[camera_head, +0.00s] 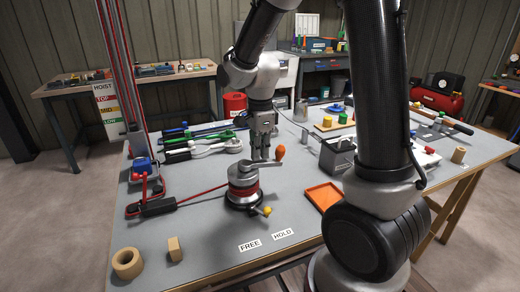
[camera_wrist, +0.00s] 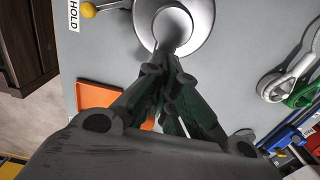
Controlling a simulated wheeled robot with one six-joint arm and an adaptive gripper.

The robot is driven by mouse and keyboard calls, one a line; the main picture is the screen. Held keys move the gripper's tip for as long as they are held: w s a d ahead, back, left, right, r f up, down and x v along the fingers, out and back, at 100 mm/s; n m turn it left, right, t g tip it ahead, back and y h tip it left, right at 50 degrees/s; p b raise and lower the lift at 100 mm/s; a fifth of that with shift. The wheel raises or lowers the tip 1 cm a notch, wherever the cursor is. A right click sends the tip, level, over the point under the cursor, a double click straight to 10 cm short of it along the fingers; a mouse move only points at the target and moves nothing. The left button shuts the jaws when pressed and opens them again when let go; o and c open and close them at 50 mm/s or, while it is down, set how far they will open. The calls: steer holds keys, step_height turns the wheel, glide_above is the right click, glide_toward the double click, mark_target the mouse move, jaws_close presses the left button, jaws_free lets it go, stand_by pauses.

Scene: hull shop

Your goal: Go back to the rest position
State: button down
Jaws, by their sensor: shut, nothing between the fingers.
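My gripper (camera_head: 262,152) is shut and empty. In the head view it points down just above the silver winch (camera_head: 244,184), close over its top and crank arm; whether it touches cannot be told. The winch has a red band, an orange handle knob (camera_head: 280,152) and a small yellow knob (camera_head: 267,211) at its base. In the wrist view the fingers (camera_wrist: 170,52) come together in front of the winch's round metal top (camera_wrist: 190,18).
A red line runs to a black block (camera_head: 158,206) left of the winch. Labels FREE (camera_head: 250,246) and HOLD (camera_head: 283,234) lie in front. An orange tray (camera_head: 323,196), grey box (camera_head: 338,154) and clamps (camera_head: 215,147) stand around. The front table surface is mostly clear.

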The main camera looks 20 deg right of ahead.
steer(key=shift+f, duration=0.3)
steer(key=shift+r, duration=0.1)
step_height(320, 180, up, 8)
stand_by(1.1)
stand_by(0.4)
